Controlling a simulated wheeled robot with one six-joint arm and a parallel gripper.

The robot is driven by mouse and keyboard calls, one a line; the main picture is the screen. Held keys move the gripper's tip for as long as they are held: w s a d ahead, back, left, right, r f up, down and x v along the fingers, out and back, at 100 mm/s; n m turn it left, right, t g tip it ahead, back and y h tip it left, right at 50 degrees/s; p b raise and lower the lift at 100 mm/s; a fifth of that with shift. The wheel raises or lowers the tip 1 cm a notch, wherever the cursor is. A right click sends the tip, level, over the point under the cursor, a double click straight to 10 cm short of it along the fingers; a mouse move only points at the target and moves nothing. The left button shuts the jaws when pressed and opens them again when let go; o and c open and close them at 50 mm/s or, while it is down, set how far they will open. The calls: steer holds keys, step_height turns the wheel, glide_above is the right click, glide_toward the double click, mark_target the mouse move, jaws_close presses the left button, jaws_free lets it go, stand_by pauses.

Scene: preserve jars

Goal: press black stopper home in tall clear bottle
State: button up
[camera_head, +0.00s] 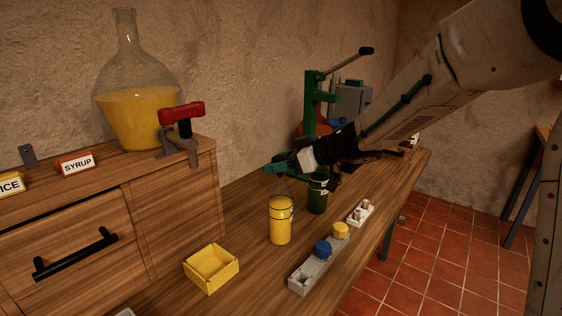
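A clear bottle (280,222) with yellow contents stands upright on the wooden bench; its clear upper part is faint against the wall and rises towards my gripper. My gripper (281,167), with green fingers, is over the top of this bottle. The finger gap is too small and dark to read, and I cannot tell whether they touch the bottle. I cannot make out a black stopper; the bottle's mouth is hidden or unclear at the fingers. A dark green bottle (317,198) stands just behind to the right, partly under my gripper.
A yellow open box (211,268) lies in front. A grey rack (303,281) holds a blue cap (323,250) and a yellow cap (341,230). A white holder (361,213) carries small corks. A green lever press (311,105) stands behind. A large flask (137,115) sits on the cabinet.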

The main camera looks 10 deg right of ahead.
steer(key=v, duration=0.7)
steer(key=shift+s+d, duration=0.15)
steer(key=shift+d, duration=0.15)
steer(key=shift+r, duration=0.15)
steer(key=w+d+f+m+t+h, duration=0.2)
steer(key=w+d+t+h, duration=0.2)
steer(key=w+d, duration=0.15)
steer(key=s+d+f+m+g+h, duration=0.1)
steer(key=s+d+m+h, duration=0.3)
steer(key=d, duration=0.3)
steer(key=s+d+m+h, duration=0.2)
steer(key=s+d+h, duration=0.3)
steer(key=d+h, duration=0.15)
steer(key=s+d+f+m+g, duration=0.1)
steer(key=s+f+m+g, duration=0.15)
steer(key=s+g, duration=0.95)
steer(key=s+a+t+y, duration=0.1)
steer(key=s+a, duration=0.2)
steer(key=s, duration=0.6)
steer(key=s+a+r+m+t+y, duration=0.1)
steer(key=s+a, duration=0.3)
steer(key=s, duration=0.6)
steer(key=shift+t+y, duration=0.45)
steer(key=shift+t, duration=0.35)
